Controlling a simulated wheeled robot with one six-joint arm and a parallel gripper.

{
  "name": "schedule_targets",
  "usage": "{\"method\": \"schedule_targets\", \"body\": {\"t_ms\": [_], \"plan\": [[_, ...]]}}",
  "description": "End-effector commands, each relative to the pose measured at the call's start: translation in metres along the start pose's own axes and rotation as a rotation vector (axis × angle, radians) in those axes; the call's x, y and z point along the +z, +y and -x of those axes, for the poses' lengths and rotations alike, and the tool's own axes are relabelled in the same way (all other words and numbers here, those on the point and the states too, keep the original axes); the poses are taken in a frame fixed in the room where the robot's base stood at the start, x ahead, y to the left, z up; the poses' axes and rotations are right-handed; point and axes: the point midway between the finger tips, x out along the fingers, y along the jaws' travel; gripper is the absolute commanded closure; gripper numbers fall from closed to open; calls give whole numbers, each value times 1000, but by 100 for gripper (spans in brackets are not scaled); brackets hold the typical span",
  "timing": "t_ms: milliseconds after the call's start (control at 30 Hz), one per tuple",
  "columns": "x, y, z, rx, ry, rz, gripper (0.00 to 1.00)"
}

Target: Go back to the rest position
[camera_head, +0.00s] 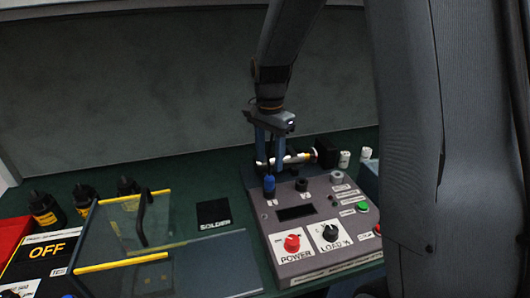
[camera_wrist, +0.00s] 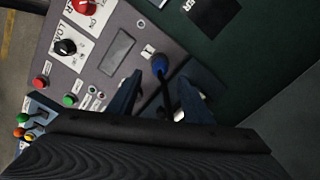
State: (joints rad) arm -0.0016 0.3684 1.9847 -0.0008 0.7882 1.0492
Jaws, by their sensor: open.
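My gripper (camera_head: 269,166) hangs pointing down behind the grey control box (camera_head: 325,262), its two blue fingers apart. In the wrist view my gripper (camera_wrist: 159,80) also shows open, with a gap between the fingers. A blue-capped plug (camera_head: 269,184) stands at the box's back left corner, just below the fingertips in the head view. In the wrist view the blue cap (camera_wrist: 160,64) and a dark stem appear between the fingers; I cannot tell whether they touch. A white tube (camera_head: 297,158) lies behind the box, partly hidden by the fingers.
The box carries a red POWER knob (camera_head: 292,243) and a black LOAD knob (camera_head: 330,233). A clear shield with yellow edges (camera_head: 130,266) and black bottles (camera_head: 43,208) stand at left. A black SOLDER square (camera_head: 213,212) lies beside the box. White pieces (camera_head: 344,158) stand at right.

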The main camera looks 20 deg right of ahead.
Motion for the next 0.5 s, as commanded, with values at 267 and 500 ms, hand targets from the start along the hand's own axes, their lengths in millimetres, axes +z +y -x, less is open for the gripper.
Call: {"method": "schedule_targets", "body": {"t_ms": [267, 500], "plan": [[26, 44, -4, -24, 18, 290, 54], [66, 113, -16, -52, 63, 752, 54]]}}
